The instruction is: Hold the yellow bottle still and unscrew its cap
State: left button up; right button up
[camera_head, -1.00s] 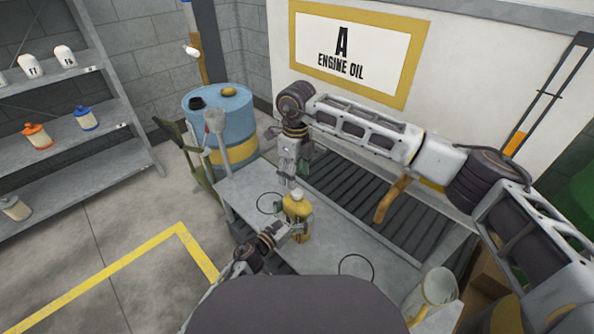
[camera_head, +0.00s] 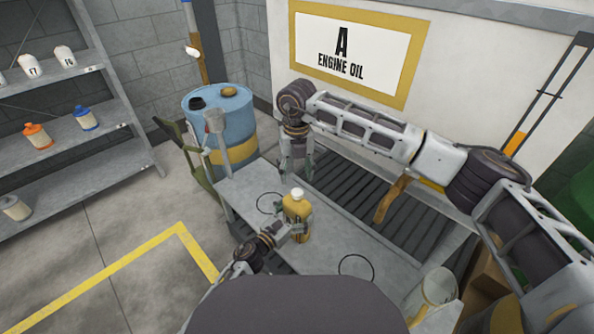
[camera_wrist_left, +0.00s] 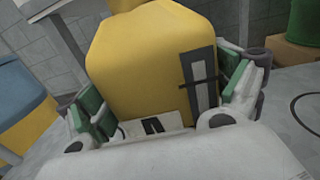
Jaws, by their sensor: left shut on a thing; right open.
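The yellow bottle (camera_head: 297,210) stands upright on the grey bench (camera_head: 330,240), with a pale cap (camera_head: 297,194) on top. My left gripper (camera_head: 298,228) is shut on the bottle's body from the near side. The left wrist view shows the bottle (camera_wrist_left: 150,65) between the green-padded fingers of this gripper (camera_wrist_left: 165,105); the cap is out of that view. My right gripper (camera_head: 297,174) points down just above and behind the cap, open, with nothing seen between its fingers. Its fingertips are small, and I cannot tell the exact gap to the cap.
A blue drum (camera_head: 225,125) stands behind the bench's left end. A clear jug (camera_head: 432,290) stands at the right end. Black rings (camera_head: 356,268) mark the bench top. A shelf (camera_head: 80,130) with bottles is at left. Behind the bench is a dark grating (camera_head: 345,190).

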aim_at(297, 192)
jog(key=m, duration=0.6)
jog(key=shift+d, duration=0.1)
jog(key=m, duration=0.5)
dwell(0.4)
jog(key=shift+f, duration=0.15)
jog(key=shift+f, duration=3.9)
jog(key=c, duration=1.1)
